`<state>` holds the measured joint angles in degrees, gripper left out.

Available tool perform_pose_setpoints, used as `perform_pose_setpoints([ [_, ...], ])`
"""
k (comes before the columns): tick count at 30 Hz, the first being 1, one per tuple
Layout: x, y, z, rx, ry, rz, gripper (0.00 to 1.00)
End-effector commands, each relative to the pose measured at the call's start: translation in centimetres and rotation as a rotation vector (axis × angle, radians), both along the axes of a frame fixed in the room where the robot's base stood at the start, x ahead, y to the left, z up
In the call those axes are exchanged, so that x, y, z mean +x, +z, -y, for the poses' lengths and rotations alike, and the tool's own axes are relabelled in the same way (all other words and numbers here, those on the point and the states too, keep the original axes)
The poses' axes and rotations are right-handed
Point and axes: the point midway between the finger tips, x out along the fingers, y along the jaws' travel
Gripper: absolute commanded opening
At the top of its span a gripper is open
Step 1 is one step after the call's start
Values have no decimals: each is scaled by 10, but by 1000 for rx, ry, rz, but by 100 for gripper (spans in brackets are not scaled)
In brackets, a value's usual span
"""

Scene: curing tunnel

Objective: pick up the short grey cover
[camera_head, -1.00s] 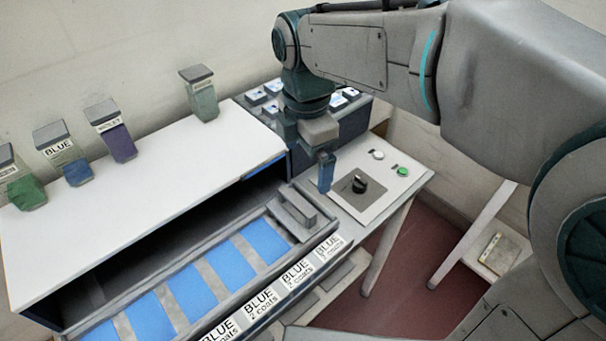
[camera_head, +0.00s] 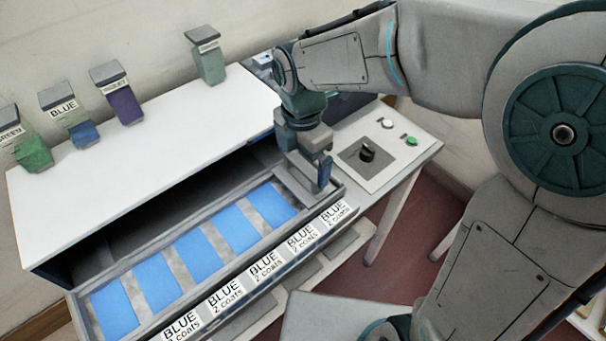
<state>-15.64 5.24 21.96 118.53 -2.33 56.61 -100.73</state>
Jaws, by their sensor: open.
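The short grey cover (camera_head: 293,188) lies at the right end of the long tray (camera_head: 137,310), just past the last blue panel (camera_head: 272,205). Its raised handle is mostly hidden by my gripper. My gripper (camera_head: 316,184) points down directly over the cover with its jaws open. Its near finger hangs beside the handle area. The far finger is hidden, and I cannot tell whether the fingers touch the cover.
Several blue panels lie in the tray, with "BLUE 2 coats" labels along its front. A white-topped tunnel (camera_head: 140,150) stands behind, with labelled containers (camera_head: 122,98) on top. A control panel with a black knob (camera_head: 367,150) and green button (camera_head: 411,141) is right.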

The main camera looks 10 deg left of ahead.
Motion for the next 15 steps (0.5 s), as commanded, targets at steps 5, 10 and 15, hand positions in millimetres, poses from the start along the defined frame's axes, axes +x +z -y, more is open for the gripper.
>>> perform_pose_setpoints([
  [5,0,-26,2,-2,1,-3,100],
  [10,0,-32,1,-1,1,1,100],
  [15,1,-31,2,-1,0,1,94],
])
